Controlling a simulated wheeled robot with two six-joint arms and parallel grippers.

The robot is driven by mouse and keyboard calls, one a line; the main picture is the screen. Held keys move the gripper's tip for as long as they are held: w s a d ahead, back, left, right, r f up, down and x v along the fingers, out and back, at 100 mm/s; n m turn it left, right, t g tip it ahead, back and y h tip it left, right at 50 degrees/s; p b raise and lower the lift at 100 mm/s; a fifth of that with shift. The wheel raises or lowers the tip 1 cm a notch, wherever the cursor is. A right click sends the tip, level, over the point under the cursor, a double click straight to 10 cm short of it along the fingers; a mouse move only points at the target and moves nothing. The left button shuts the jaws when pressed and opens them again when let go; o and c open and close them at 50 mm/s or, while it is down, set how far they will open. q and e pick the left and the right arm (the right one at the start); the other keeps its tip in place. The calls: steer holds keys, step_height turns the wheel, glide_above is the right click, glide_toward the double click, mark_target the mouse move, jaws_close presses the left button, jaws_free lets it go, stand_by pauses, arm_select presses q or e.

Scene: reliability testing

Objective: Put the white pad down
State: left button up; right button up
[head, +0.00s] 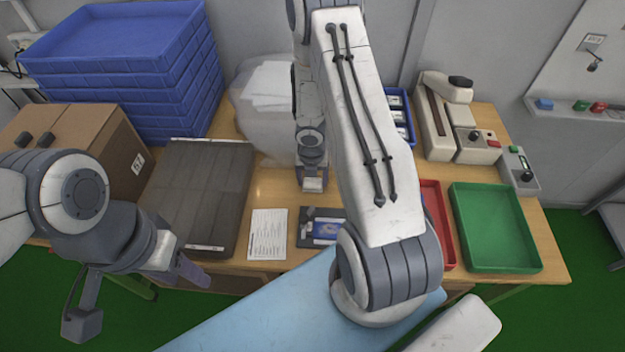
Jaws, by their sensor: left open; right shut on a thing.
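My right gripper (313,178) points down over the middle of the wooden table, in front of the clear bag. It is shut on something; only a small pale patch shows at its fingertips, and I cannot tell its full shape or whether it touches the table. I cannot make out the white pad clearly anywhere else. My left gripper (190,270) is open and empty at the table's front edge, left of the printed sheet (268,234). A dark fixture with a blue screen-like face (323,233) lies partly behind my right arm.
Stacked blue trays (125,62), a cardboard box (80,140) and a dark grey tray (198,190) fill the left. A clear bag with white sheets (268,92) stands behind. Red (437,215) and green (495,228) trays and a bench device (455,120) are right.

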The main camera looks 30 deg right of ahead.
mark_target(312, 185)
steer(key=o, duration=1.1)
steer(key=shift+f, duration=0.1)
steer(key=shift+o, duration=0.2)
step_height(312, 185, up, 12)
steer(key=p, duration=1)
steer(key=shift+s+a, duration=0.4)
steer(key=shift+s, duration=0.05)
